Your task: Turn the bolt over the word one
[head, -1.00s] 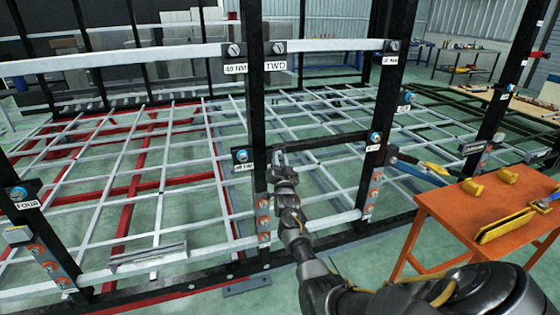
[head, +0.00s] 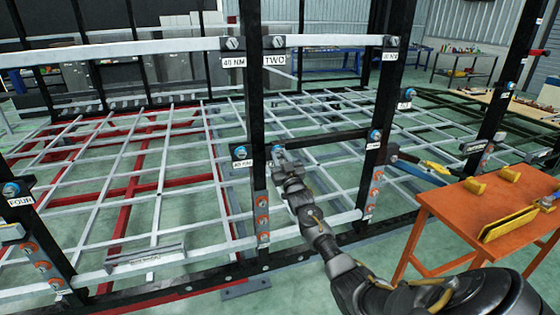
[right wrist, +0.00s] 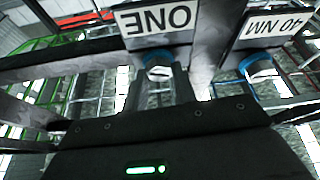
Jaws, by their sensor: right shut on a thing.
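The bolt over the word ONE has a blue head (head: 277,150) and sits on a black upright of the frame. In the right wrist view its blue-white head (right wrist: 158,70) shows beside the upside-down ONE label (right wrist: 158,20). My right gripper (head: 283,162) reaches up to this bolt from the lower right and is shut on it, its fingers at either side of the head. The gripper hides the label in the head view. My left gripper is not in view.
A neighbouring blue bolt (head: 239,151) sits over a 40 NM label (head: 242,164) just left. A dark crossbar (head: 325,138) runs right from the upright. An orange table (head: 455,210) with yellow tools stands at the right.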

